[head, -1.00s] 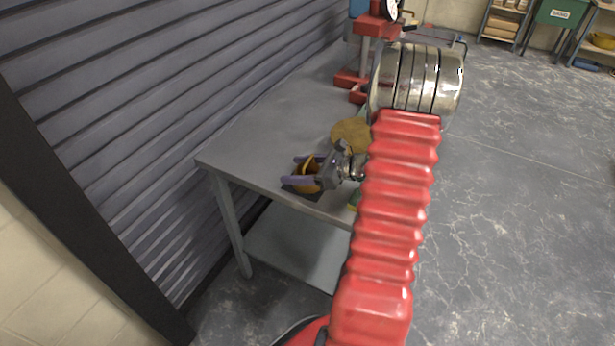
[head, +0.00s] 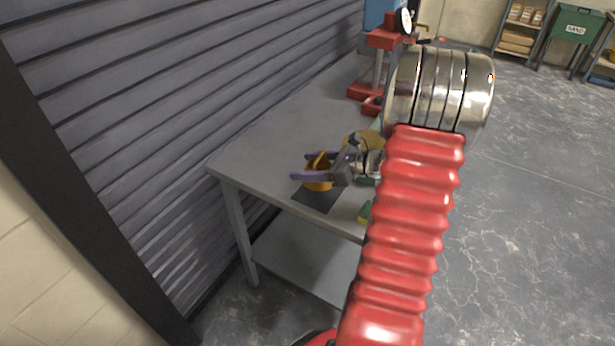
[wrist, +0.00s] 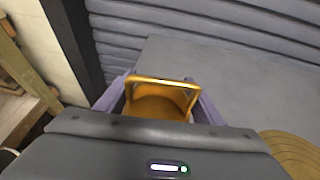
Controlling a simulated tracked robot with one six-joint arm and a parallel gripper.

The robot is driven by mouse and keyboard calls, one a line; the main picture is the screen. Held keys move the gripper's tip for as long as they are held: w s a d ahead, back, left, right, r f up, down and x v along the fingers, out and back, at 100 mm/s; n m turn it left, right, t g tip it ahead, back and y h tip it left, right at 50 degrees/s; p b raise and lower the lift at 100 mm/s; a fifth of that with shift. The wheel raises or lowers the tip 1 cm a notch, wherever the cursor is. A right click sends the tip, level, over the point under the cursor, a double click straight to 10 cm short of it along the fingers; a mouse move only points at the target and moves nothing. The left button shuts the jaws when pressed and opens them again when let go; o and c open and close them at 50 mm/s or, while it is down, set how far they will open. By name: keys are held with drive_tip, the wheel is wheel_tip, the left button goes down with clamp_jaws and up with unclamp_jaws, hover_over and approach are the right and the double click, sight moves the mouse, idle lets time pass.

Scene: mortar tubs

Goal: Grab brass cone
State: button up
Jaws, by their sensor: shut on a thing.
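The brass cone (head: 318,183), golden with a looped handle, is between the purple fingers of my gripper (head: 301,166) in the head view. It appears held a little above a dark mat (head: 318,198) on the grey table. In the wrist view the cone (wrist: 160,103) shows its handle and hollow inside between the fingers of my gripper (wrist: 158,92). My gripper is shut on it. The cone's lower part is hidden in the wrist view.
The grey table (head: 265,145) stands along a slatted grey wall (head: 190,90). A round tan disc (wrist: 292,150) lies beside my gripper. A small green item (head: 364,213) is near the table's front edge. A red stand with a dial (head: 385,40) is farther back.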

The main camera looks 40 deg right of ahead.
sight(309, 162)
drive_tip(key=shift+r, duration=2.2)
drive_tip(key=shift+d, duration=0.1)
